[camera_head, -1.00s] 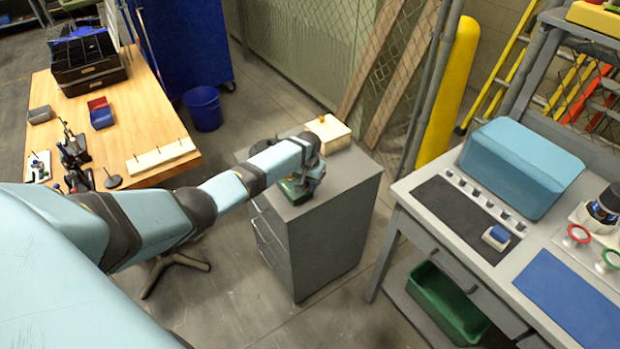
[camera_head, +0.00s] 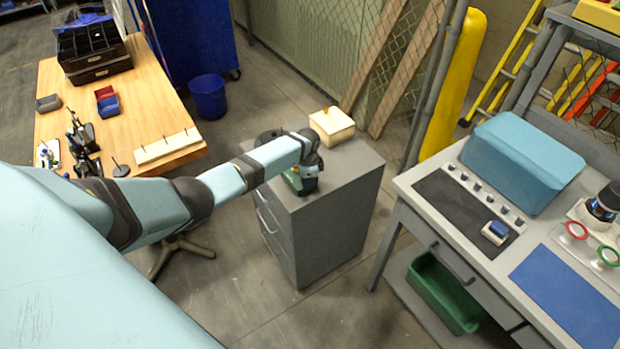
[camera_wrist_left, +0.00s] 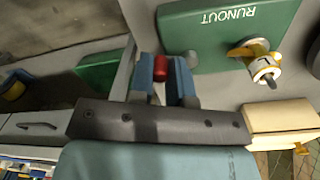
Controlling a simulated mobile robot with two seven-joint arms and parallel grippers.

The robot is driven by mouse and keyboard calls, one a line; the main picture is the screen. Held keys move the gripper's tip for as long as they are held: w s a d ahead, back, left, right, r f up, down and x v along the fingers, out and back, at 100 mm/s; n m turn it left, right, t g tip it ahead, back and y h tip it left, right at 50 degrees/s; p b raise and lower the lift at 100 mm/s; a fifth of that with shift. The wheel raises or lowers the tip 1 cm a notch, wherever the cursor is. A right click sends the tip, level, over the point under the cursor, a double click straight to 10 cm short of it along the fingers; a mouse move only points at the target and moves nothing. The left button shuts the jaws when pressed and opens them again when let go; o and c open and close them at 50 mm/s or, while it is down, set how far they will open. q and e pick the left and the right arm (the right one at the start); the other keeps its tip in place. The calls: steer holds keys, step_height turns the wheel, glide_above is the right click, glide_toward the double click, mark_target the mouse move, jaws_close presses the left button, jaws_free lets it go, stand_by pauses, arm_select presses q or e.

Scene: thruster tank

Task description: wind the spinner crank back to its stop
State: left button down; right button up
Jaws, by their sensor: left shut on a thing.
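The spinner device is a green box marked RUNOUT, upside down in the left wrist view (camera_wrist_left: 215,38). In the head view only a bit of green shows beneath my left gripper (camera_head: 306,184), on top of the grey cabinet. In the left wrist view a small red knob (camera_wrist_left: 160,67), apparently the crank's grip, sits between the two blue fingers of my left gripper (camera_wrist_left: 166,82), which is shut on it. The crank's arm and its stop cannot be made out clearly. A yellow and white fitting marked with an L or 1 (camera_wrist_left: 261,64) stands on the green box. My right gripper is not in view.
A cream box (camera_head: 332,126) stands on the grey cabinet (camera_head: 345,190) behind the gripper. A wooden table (camera_head: 150,115) with trays is at the left. A grey workbench (camera_head: 400,190) with a blue case (camera_head: 520,160) is at the right. Floor lies between them.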

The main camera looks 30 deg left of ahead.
mark_target(297, 184)
arm_select(q)
steer(key=m, duration=0.3)
steer(key=shift+s+a+m, duration=0.3)
steer(key=shift+a+m, duration=0.1)
steer(key=m, duration=0.3)
steer(key=shift+s+a+m+b, duration=0.2)
steer(key=shift+a+m+b, duration=0.1)
steer(key=shift+a+b, duration=0.1)
steer(key=m, duration=0.2)
steer(key=a+m+b, duration=0.1)
steer(key=m, duration=0.2)
steer(key=shift+a, duration=0.2)
steer(key=shift+w+a+m+b, duration=0.1)
steer(key=shift+a+m+b, duration=0.2)
steer(key=shift+m+b, duration=0.7)
steer(key=shift+m+p, duration=0.3)
steer(key=shift+m, duration=0.1)
steer(key=c, duration=1.1)
jaws_free()
